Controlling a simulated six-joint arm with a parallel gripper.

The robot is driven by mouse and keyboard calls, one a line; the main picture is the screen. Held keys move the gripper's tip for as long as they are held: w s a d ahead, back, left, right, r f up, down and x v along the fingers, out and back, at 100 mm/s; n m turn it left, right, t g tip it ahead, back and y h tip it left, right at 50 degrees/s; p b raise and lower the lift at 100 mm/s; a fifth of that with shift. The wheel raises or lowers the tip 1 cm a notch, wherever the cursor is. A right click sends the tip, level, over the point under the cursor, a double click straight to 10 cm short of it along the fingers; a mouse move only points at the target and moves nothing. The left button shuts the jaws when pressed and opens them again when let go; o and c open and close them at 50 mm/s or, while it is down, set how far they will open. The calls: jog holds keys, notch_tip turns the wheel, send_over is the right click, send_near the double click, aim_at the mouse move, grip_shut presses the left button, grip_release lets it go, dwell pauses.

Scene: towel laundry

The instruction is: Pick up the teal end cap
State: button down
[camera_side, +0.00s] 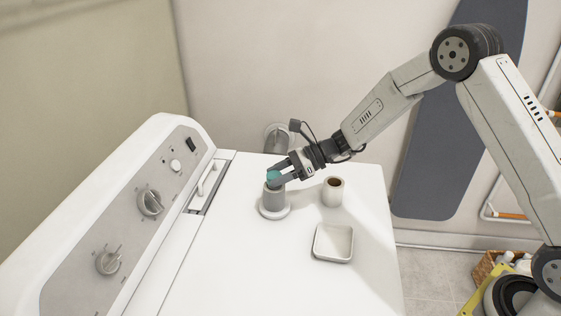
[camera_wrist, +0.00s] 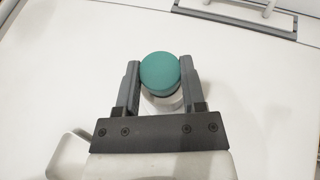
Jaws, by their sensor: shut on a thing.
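The teal end cap (camera_wrist: 160,73) is round and sits between the two fingers of my gripper (camera_wrist: 159,85) in the wrist view. My gripper is shut on it. In the side view, the teal end cap (camera_side: 272,176) shows between the fingers of my gripper (camera_side: 276,178), right at the top of a grey cylinder (camera_side: 273,197) on a round white base. I cannot tell whether the cap still touches the cylinder.
A whitish cup with a brown inside (camera_side: 333,192) stands right of the cylinder on the white washer top (camera_side: 230,265). A shallow square white tray (camera_side: 333,243) lies nearer the front. The control panel with knobs (camera_side: 151,203) rises at left. The front washer top is clear.

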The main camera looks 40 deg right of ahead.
jog(key=shift+r, duration=0.45)
jog(key=s+d+r, duration=0.2)
jog(key=s+r, duration=0.9)
jog(key=s, duration=0.2)
jog(key=shift+s+d+r, duration=0.15)
jog(key=shift+s, duration=0.25)
jog(key=w+d+m+t+h, duration=0.6)
jog(key=d+m+t+h, duration=0.1)
jog(key=m, duration=0.3)
jog(key=shift+w+d+f+t+h, duration=0.3)
jog(key=shift+w+d+h, duration=0.05)
jog(key=shift+d+h, duration=0.4)
